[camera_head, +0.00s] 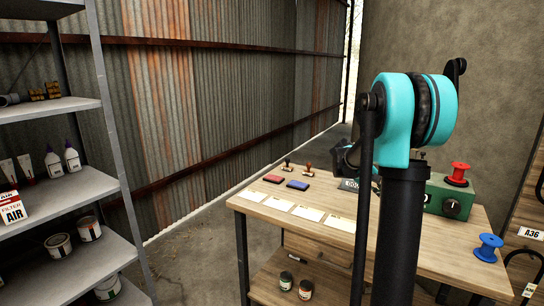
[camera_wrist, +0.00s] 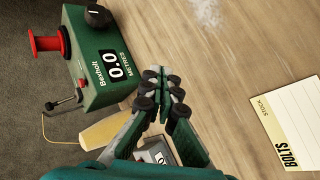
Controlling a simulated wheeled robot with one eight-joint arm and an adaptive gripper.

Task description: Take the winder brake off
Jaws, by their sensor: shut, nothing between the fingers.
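The winder (camera_head: 438,191) is a green box on the workbench, partly hidden behind my arm in the head view. In the wrist view the winder (camera_wrist: 105,60) shows a "0.0 METRES" display, a black knob (camera_wrist: 98,16) and a red spool (camera_wrist: 47,42). A small metal rod (camera_wrist: 64,103) with a dark end sticks out from its lower side; I cannot tell whether this is the brake. My gripper (camera_wrist: 164,82) is shut and empty above the bench, to the right of the winder and apart from it.
A cream cone (camera_wrist: 112,129) with a yellow thread lies near my gripper. A grey numbered block (camera_wrist: 157,152) is partly hidden behind my fingers. A BOLTS card (camera_wrist: 290,120) lies right. A blue spool (camera_head: 488,248) stands at the bench's right edge. Shelves (camera_head: 62,190) stand left.

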